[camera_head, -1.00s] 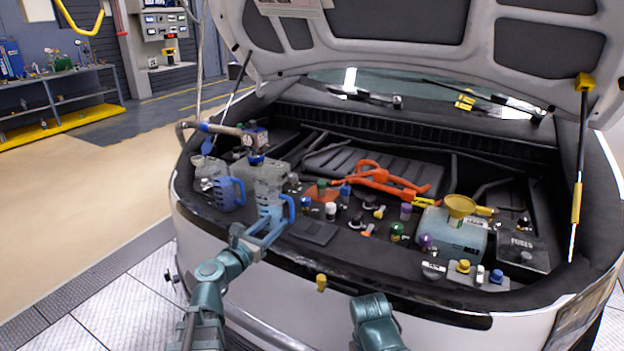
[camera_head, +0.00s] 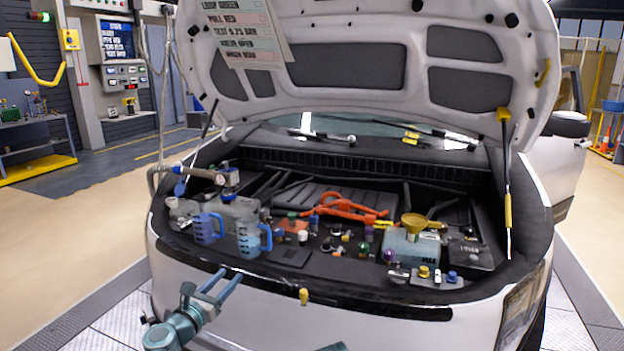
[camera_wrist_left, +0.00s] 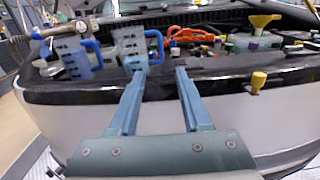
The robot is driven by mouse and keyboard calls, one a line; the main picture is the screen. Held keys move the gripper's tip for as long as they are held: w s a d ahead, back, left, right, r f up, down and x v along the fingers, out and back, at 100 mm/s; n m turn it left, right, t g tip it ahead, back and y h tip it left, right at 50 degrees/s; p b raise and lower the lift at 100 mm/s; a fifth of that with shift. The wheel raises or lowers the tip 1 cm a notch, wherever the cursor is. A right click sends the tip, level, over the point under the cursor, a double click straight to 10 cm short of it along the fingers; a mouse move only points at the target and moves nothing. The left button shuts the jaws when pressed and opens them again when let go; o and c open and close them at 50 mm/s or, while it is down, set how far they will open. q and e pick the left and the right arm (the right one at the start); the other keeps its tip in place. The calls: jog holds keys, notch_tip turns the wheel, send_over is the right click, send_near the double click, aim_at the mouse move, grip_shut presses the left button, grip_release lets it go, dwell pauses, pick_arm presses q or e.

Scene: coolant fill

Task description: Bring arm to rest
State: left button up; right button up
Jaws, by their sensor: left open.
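My left gripper (camera_head: 222,284) is open and empty in front of the car's front edge, below and clear of the jugs. In the left wrist view its two blue fingers (camera_wrist_left: 158,85) are apart with nothing between them. My right gripper is not in view; only a bit of teal arm shows at the bottom edge.
The car's raised hood (camera_head: 370,60) hangs over the bay. A yellow funnel (camera_head: 413,222) sits on the reservoir (camera_head: 408,249) at the right. Orange cables (camera_head: 345,207) lie mid-bay. A yellow-capped piece (camera_head: 304,296) sticks out at the front edge. Open floor lies to the left.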

pick_arm(q)
jog(key=s+d+f+m+g+h, duration=0.1)
jog(key=s+d+f+m+g, duration=0.5)
jog(key=d+m, duration=0.4)
jog(key=s+d+f+m+g+h, duration=0.1)
jog(key=s+d+f+m+g, duration=0.35)
jog(key=d+f+m, duration=0.45)
jog(key=s+a+f+m+g+y, duration=0.1)
jog(key=s+f+m+g+y, duration=0.55)
jog(key=s+m, duration=0.65)
notch_tip(320, 180, up, 14)
jog(key=a+m+y+p, duration=0.2)
jog(key=m+y+p, duration=0.1)
jog(key=p, duration=1.2)
jog(key=shift+s+a+r+m, duration=0.25)
jog(key=shift+s+a+m, duration=0.05)
jog(key=shift+s, duration=0.05)
